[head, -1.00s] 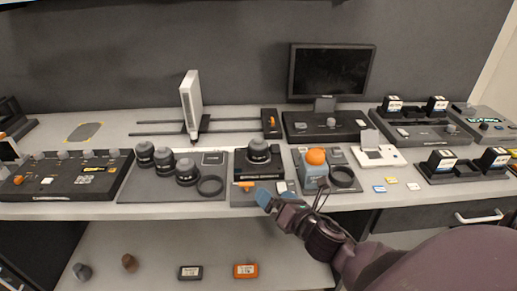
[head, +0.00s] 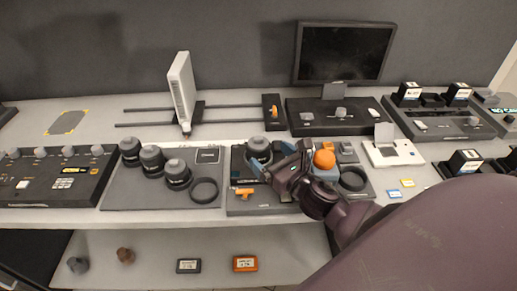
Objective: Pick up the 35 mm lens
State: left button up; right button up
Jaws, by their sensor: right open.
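Three dark lenses stand upright on a grey mat (head: 120,200): a left one (head: 130,152), a middle one (head: 152,160) and a right one (head: 177,174). A fourth dark lens (head: 258,146) stands on a black block on another mat. Their markings are too small to read, so I cannot tell which is the 35 mm one. My right gripper (head: 262,166) is open, its blue-tipped fingers at the near right side of the fourth lens. It covers part of the block, and I cannot tell whether it touches the lens. My left gripper is not in view.
A black ring (head: 205,190) lies right of the three lenses. An orange-handled tool (head: 242,191) lies in front of the block. An orange ball (head: 324,159) is just right of my gripper. A white upright panel (head: 182,88) and a monitor (head: 343,52) stand behind.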

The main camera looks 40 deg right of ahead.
aim_at(258, 144)
jog(key=shift+w, duration=0.4)
jog(key=w, duration=0.4)
jog(key=shift+f, duration=0.2)
jog(key=shift+w+a, duration=0.1)
jog(key=shift+w, duration=0.5)
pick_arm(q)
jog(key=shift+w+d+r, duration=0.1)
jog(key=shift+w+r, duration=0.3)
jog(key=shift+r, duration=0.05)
pick_arm(e)
jog(key=shift+c, duration=0.3)
